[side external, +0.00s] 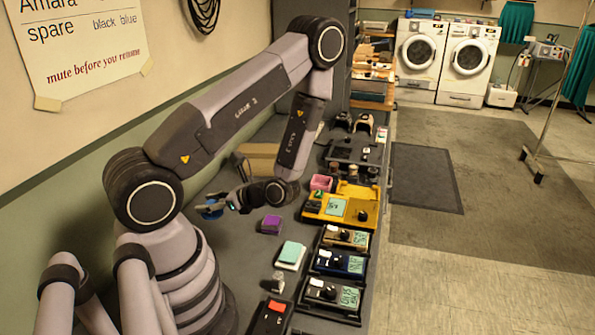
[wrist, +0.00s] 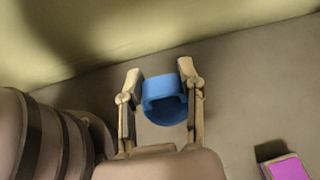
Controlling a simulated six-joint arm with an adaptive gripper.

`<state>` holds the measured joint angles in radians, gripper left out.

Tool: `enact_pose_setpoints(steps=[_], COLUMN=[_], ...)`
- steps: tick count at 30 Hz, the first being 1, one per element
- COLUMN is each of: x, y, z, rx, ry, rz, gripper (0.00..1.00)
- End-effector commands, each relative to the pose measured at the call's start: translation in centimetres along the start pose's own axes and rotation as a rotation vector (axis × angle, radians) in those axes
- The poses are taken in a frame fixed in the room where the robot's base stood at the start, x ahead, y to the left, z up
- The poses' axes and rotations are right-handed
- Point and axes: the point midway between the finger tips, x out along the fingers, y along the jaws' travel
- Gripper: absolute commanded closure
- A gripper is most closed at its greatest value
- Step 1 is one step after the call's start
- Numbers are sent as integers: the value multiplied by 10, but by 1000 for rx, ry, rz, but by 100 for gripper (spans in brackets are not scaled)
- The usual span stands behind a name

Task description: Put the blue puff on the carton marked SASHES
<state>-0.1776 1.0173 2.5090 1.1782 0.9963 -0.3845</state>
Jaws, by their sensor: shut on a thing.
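The blue puff (wrist: 165,98) is a rounded blue piece with a hollow, held between the two fingers of my gripper (wrist: 160,76) in the wrist view. In the side view the blue puff (side external: 210,212) shows small at the end of my gripper (side external: 214,206), over the left part of the grey bench near the wall. I cannot tell its height above the bench. No lettering reading SASHES is legible in either view. A tan cardboard box (side external: 258,156) stands behind my forearm, partly hidden, and I cannot tell whether it is the carton.
A purple box (side external: 271,224), also in the wrist view (wrist: 287,168), lies to the right of my gripper. A pale green-topped stack (side external: 291,254), a yellow unit (side external: 362,198), a pink container (side external: 321,183) and several labelled black devices (side external: 338,262) crowd the bench's right side.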

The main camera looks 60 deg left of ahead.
Motion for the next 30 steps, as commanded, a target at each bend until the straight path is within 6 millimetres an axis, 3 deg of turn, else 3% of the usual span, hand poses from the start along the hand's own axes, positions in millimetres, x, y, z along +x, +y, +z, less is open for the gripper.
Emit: enact_pose_setpoints(steps=[2, 5, 8, 11, 15, 18, 21, 25, 30], x=[-3, -7, -12, -17, -22, -23, -22, -21, -17], y=[4, -6, -40, -90, -164, -206, -236, -258, -278], z=[2, -2, -8, -7, 17, 42, 67, 90, 95], rx=[1, 6, 17, 39, 74, 95, 111, 127, 136], ry=[0, 1, 3, 4, 2, 0, -1, -2, -1], rz=[-5, -22, -65, -129, -221, -271, -303, -325, -333], gripper=[79, 79, 79, 79, 79, 79, 79, 79, 79])
